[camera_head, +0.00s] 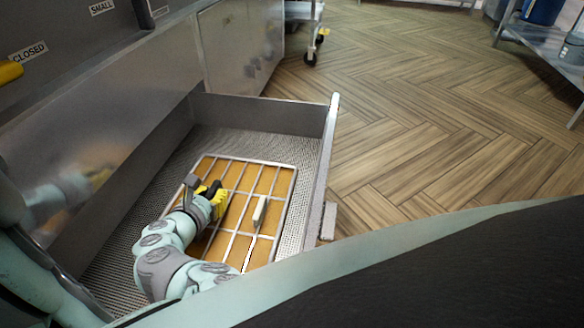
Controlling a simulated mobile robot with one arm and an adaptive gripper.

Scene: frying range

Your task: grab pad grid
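The pad grid (234,211), a pale metal frame of crossing bars, lies over an orange-brown pad (273,183) in the open drawer. A cream upright handle (260,211) stands on the right half of the grid. My gripper (212,192), with yellow and black parts at its end, is over the left half of the grid, left of the cream handle. A grey block-like piece (192,181) shows right beside the gripper; I cannot tell whether they touch. My arm hides the grid's lower left part. The fingers are too small to tell whether they are open or shut.
The drawer (262,116) has raised metal walls around the grid and a perforated floor. A steel cabinet front (100,140) closes off the left. A wheeled cart (304,12) stands at the back, and a steel table (548,42) at the upper right. The wooden floor (430,120) between is clear.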

